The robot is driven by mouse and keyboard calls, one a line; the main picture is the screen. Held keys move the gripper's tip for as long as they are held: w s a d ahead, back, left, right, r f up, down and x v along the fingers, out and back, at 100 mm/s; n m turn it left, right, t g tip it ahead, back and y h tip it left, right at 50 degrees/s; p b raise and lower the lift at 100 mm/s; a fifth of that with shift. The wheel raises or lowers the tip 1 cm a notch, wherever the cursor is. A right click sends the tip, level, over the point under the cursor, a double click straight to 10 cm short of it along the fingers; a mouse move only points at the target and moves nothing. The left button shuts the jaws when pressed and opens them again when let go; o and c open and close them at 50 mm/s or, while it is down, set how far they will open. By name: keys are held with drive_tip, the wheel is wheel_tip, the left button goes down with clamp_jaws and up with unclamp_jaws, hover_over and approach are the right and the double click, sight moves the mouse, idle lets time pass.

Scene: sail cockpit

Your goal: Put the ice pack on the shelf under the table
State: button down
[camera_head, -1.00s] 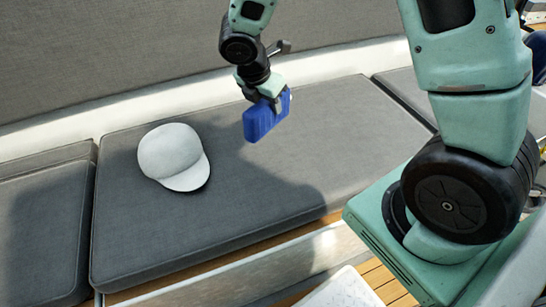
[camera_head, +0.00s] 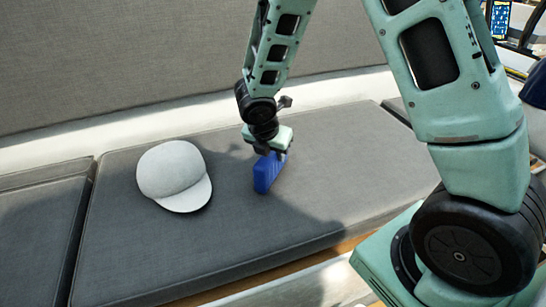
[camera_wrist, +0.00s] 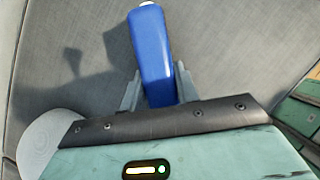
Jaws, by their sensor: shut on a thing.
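The blue ice pack (camera_head: 267,173) is held in my gripper (camera_head: 270,153) over the grey bench cushion, to the right of the white cap. My gripper is shut on its upper part, and the pack hangs down upright. I cannot tell whether its bottom touches the cushion. In the wrist view the ice pack (camera_wrist: 152,50) sits between the two grey fingers (camera_wrist: 155,92) and reaches away from the camera. The table and the shelf under it cannot be made out in either view.
A white cap (camera_head: 174,176) lies on the grey bench cushion (camera_head: 130,245); its edge also shows in the wrist view (camera_wrist: 42,140). The grey backrest (camera_head: 120,60) rises behind. The cushion right of the pack is clear. A dark blue item (camera_head: 535,85) is at the far right.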

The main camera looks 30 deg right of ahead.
drive_tip(key=shift+f, duration=0.25)
drive_tip(key=c, duration=1.5)
unclamp_jaws()
drive_tip(key=shift+f, duration=0.15)
drive_tip(key=o, duration=0.5)
drive_tip(key=shift+c, duration=0.2)
